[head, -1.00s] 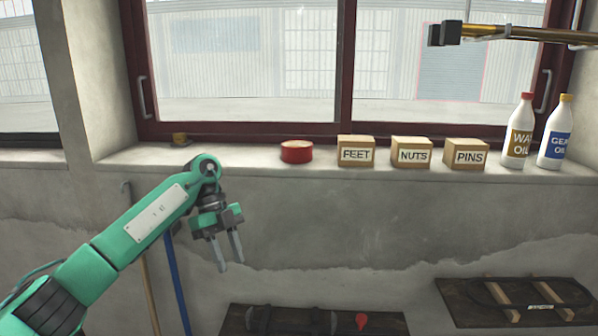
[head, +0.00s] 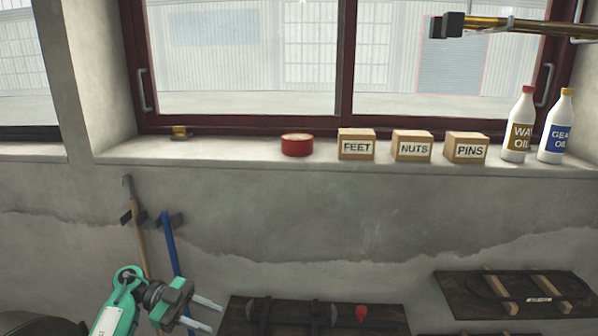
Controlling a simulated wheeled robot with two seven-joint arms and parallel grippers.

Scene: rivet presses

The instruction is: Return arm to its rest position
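My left arm is teal and comes in from the lower left. Its gripper (head: 208,314) is low in the head view, in front of the wall and left of a dark board. Its two grey fingers point right and are spread apart, with nothing between them. My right gripper is not in view.
A window sill (head: 230,157) holds a red tin (head: 297,145), boxes marked FEET (head: 356,145), NUTS (head: 412,146) and PINS (head: 466,148), and two oil bottles (head: 519,128). Two long handles (head: 170,245) lean on the wall. Dark boards (head: 515,296) sit below. A brass rod (head: 520,25) hangs upper right.

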